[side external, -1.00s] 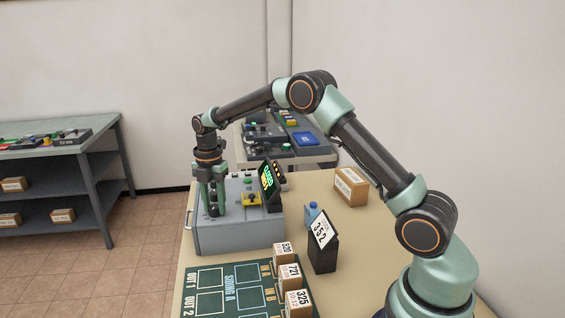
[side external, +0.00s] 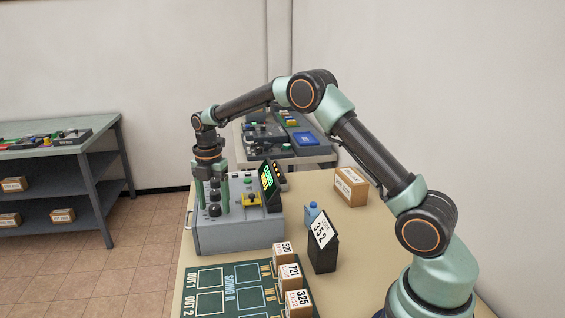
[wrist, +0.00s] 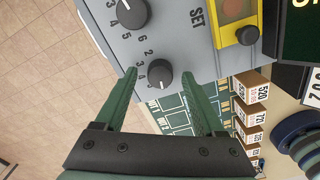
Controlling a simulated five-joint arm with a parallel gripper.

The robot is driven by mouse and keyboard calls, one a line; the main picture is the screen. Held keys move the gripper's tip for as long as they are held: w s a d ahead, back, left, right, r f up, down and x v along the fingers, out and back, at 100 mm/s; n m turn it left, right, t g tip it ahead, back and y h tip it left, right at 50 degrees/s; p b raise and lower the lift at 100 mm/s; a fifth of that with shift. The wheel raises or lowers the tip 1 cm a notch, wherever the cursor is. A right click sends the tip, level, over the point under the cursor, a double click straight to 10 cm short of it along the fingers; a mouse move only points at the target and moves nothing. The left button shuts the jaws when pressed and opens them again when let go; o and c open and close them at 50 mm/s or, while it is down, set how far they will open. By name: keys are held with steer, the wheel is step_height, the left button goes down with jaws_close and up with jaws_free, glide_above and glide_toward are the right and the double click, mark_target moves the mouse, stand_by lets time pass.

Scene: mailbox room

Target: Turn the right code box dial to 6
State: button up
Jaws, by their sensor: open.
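The grey code box (side external: 238,236) stands on the table with a row of black dials on top. The right code box dial (side external: 214,210) is the one nearest the camera in the side view. In the wrist view this dial (wrist: 160,72) sits between my fingertips, with the numbers 2, 3 and 4 on its left; I cannot read its setting surely. Another dial (wrist: 132,14) is just above it. My gripper (side external: 213,204) points down, open, a finger on each side of the right dial, with gaps showing in the wrist view (wrist: 161,76).
A black stand (side external: 323,250) marked 352 is to the right.

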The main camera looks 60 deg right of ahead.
mark_target(214, 206)
step_height(214, 206, up, 12)
steer(key=shift+f, duration=0.2)
stand_by(0.4)
step_height(214, 206, down, 12)
steer(key=m, duration=1.6)
steer(key=shift+f+m, duration=0.15)
steer(key=shift+m, duration=0.25)
